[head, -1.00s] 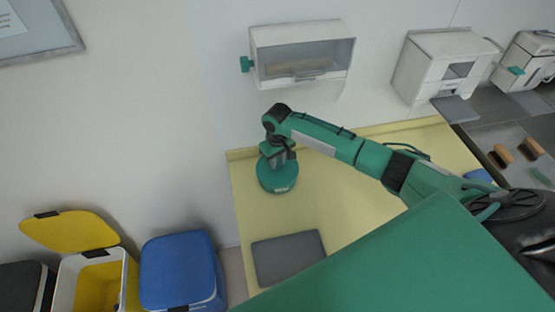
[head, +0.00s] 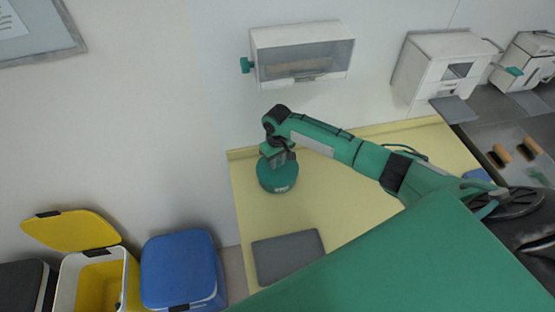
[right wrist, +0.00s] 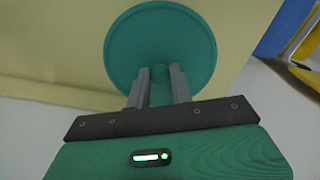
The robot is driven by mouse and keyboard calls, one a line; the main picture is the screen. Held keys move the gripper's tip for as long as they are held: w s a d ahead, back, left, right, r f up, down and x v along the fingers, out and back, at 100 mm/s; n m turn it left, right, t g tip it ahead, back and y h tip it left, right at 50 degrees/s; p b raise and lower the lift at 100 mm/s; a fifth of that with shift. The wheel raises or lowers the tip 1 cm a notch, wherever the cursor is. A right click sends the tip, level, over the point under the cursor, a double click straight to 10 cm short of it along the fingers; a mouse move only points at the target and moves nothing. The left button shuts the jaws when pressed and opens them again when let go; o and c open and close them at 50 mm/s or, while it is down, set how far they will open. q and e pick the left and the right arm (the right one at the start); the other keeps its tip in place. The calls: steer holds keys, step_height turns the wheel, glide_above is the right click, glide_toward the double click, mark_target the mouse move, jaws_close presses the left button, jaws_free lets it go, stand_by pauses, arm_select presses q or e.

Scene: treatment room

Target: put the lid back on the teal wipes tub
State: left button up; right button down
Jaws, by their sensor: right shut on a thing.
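The teal wipes tub (head: 278,181) stands upright on the pale yellow counter, near its left back corner, with a small pale label on its side. My right gripper (head: 275,160) is directly above the tub, pointing down. In the right wrist view the round teal lid (right wrist: 160,38) lies under my right gripper (right wrist: 159,74), whose fingers are shut on the lid's small centre knob. The lid hides the tub's opening from above. In the head view lid and tub look together, but I cannot tell whether the lid is fully seated. My left gripper is not in view.
A grey mat (head: 288,257) lies on the yellow counter (head: 330,205) in front of the tub. A white dispenser (head: 302,55) hangs on the wall behind. Blue (head: 182,270) and open yellow (head: 75,232) bins stand left of the counter.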

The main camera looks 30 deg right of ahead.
stand_by(0.4)
steer(key=c, duration=0.7)
jaws_free()
